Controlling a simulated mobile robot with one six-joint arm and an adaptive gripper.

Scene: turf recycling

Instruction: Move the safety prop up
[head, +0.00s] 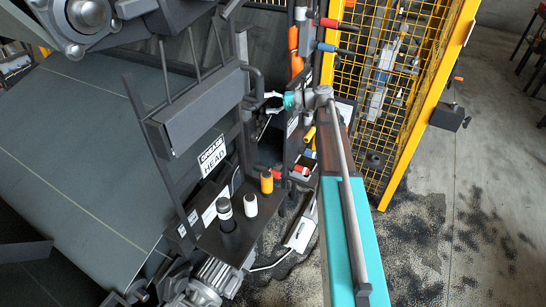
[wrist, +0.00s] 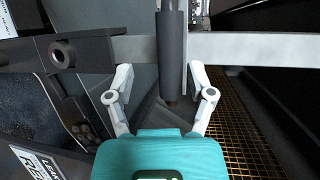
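No part is labelled as the safety prop. In the wrist view, a dark upright cylinder (wrist: 172,45) like a handle stands in front of a pale horizontal bar (wrist: 245,48); I cannot tell if it belongs to the prop. My gripper (wrist: 160,72) is open, with its two white fingers apart on either side of the cylinder's lower end. I cannot tell if they touch it. In the head view, my gripper (head: 270,98) is small, beside a dark bent handle (head: 256,82) on the machine frame.
A yellow mesh fence (head: 440,90) stands at right. A sloped grey belt (head: 70,150) fills the left. A shelf (head: 212,238) below holds several bottles. The floor (head: 490,170) at right has dark debris.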

